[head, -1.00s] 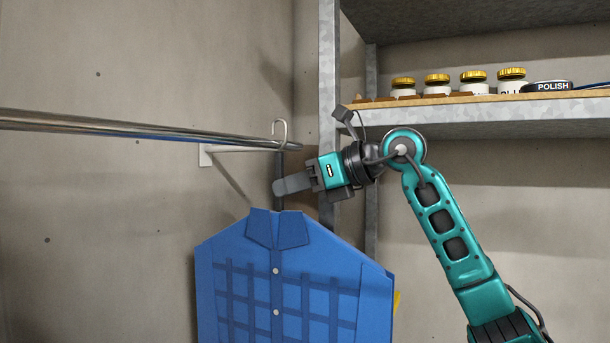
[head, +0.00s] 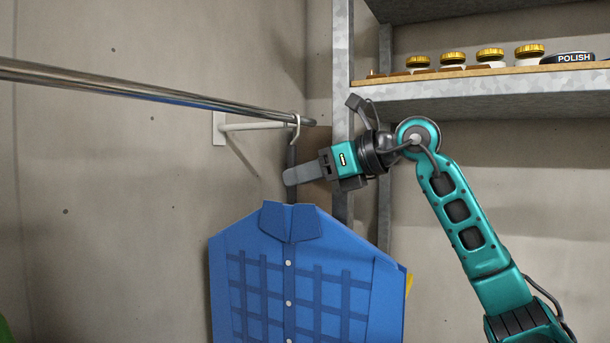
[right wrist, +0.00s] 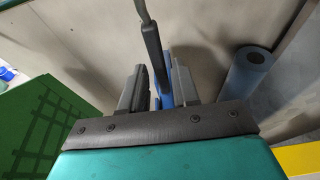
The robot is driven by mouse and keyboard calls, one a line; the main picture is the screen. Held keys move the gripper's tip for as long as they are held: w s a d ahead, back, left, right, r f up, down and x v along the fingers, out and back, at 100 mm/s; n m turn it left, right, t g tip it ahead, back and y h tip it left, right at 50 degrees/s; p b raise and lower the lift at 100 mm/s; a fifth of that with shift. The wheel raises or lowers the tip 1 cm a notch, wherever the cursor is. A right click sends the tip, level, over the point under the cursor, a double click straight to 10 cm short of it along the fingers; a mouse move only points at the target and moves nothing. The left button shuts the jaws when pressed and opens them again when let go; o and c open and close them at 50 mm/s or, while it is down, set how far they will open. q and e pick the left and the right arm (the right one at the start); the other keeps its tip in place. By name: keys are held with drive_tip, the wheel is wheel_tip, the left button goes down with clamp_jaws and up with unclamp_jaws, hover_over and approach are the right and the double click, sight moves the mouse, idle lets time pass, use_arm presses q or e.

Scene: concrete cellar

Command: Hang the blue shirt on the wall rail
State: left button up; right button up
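The blue shirt (head: 300,270) with a darker check hangs upright on a hanger, facing me. The hanger's pale hook (head: 297,127) is at the wall rail (head: 150,88), near its right end, and appears to sit over it. The dark hanger stem (head: 291,160) runs down toward the collar. My right gripper (head: 290,175) is at this stem, just above the collar. My left gripper is not in view.
A pale bracket (head: 219,128) carries the rail from the wall. A metal shelf (head: 480,110) on the right holds several gold-lidded jars (head: 453,59) and a polish tin (head: 567,58). A yellow item (head: 409,283) peeks out behind the shirt. A blue roll (right wrist: 252,70) stands by the wall.

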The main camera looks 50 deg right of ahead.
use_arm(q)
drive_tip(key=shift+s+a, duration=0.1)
use_arm(e)
drive_tip(key=shift+o, duration=1)
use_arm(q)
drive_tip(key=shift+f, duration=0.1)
use_arm(e)
drive_tip(key=shift+f, duration=0.1)
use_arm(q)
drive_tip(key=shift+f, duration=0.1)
use_arm(e)
drive_tip(key=shift+s, duration=0.1)
drive_tip(key=shift+s+d, duration=0.2)
drive_tip(key=shift+s, duration=0.1)
use_arm(q)
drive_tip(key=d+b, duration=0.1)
drive_tip(key=b, duration=0.1)
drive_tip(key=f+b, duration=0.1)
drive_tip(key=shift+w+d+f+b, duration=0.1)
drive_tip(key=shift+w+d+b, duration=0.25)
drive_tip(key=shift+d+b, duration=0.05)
use_arm(e)
drive_tip(key=v, duration=1.2)
drive_tip(key=shift+s, duration=0.1)
